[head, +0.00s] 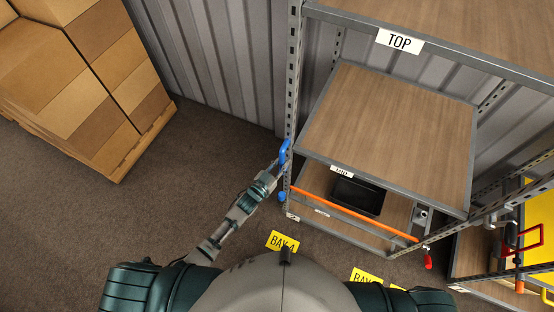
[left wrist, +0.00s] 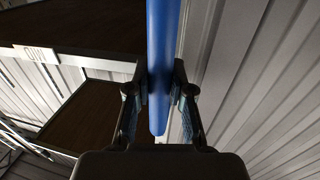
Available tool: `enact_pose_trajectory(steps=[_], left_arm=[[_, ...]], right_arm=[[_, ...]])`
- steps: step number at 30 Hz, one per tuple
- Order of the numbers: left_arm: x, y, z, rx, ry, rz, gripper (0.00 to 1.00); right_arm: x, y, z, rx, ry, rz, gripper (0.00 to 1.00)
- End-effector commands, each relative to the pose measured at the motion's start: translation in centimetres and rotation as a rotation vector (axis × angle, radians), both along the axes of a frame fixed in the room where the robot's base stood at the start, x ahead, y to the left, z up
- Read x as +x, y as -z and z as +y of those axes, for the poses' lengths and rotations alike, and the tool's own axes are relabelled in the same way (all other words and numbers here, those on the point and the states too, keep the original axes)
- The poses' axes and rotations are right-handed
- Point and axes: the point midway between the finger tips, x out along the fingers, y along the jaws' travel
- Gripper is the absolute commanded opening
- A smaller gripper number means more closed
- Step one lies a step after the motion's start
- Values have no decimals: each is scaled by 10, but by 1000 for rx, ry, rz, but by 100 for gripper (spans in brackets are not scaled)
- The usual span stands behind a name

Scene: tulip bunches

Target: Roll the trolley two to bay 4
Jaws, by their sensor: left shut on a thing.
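My left gripper (head: 276,168) is shut on a blue handle (head: 285,150) at the front left upright of a grey metal rack. In the left wrist view, the gripper (left wrist: 160,95) has one finger on each side of the blue bar (left wrist: 161,50). No label reading trolley two is legible, so I cannot tell whether this rack is the trolley. A yellow floor label reading BAY 4 (head: 281,241) lies in front of the rack's left part. My right gripper is not in view.
The rack has a TOP label (head: 399,41), wooden shelves (head: 390,125) and a black tray (head: 357,196) low down. An orange bar (head: 355,213) crosses its front. Stacked cartons (head: 75,75) stand upper left. A yellow panel (head: 540,230) stands at right. The floor (head: 170,215) at left is clear.

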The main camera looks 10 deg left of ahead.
Motion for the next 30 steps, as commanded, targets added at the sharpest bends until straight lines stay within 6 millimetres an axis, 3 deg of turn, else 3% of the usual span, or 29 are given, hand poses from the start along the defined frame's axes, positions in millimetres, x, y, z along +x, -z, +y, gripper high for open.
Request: enact_pose_trajectory(steps=[1, 19, 20, 22, 30], left_arm=[[3, -6, 0, -4, -5, -13, 0], [-2, -6, -17, 1, -2, -11, 0], [-2, -6, -17, 0, -2, -11, 29], [-2, -5, -17, 1, -2, -10, 46], [-2, -3, -13, 1, -3, -6, 48]], right_arm=[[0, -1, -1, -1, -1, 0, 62], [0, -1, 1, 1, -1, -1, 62], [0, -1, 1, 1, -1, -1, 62], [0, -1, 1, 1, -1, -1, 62], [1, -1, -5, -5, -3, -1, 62]])
